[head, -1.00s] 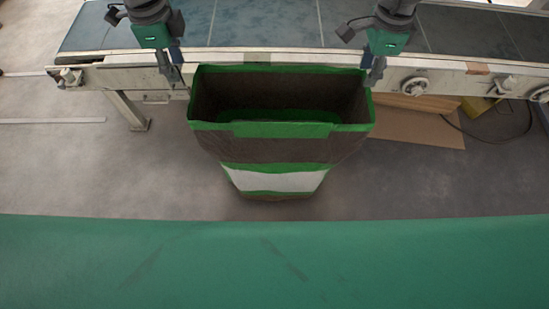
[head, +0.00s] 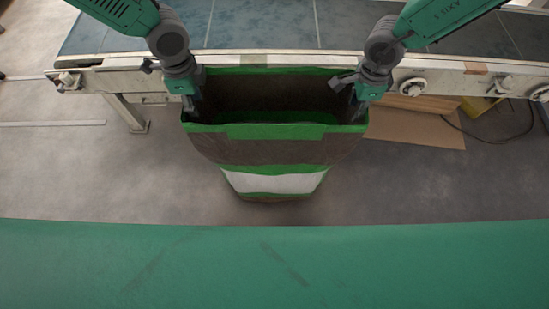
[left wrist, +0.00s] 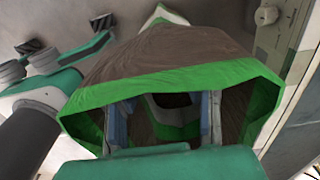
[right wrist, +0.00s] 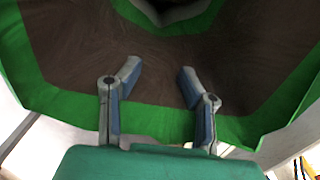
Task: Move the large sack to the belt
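The large sack (head: 265,149) is dark brown with a green rim and a white band, in the middle of the head view. Its mouth gapes upward, beside the near edge of the belt (head: 270,25); its bottom is low, over the floor. My left gripper (head: 191,104) is at the left end of the mouth. In the left wrist view its two fingers (left wrist: 163,118) stand apart at the green rim. My right gripper (head: 353,104) is at the right end of the mouth. In the right wrist view its fingers (right wrist: 155,80) are apart, over the brown sack wall. Contact is unclear.
The conveyor's pale side rail (head: 440,82) with knobs runs behind the sack. Flat cardboard (head: 415,128) lies on the floor at right, near a cable. A green surface (head: 270,262) fills the near foreground.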

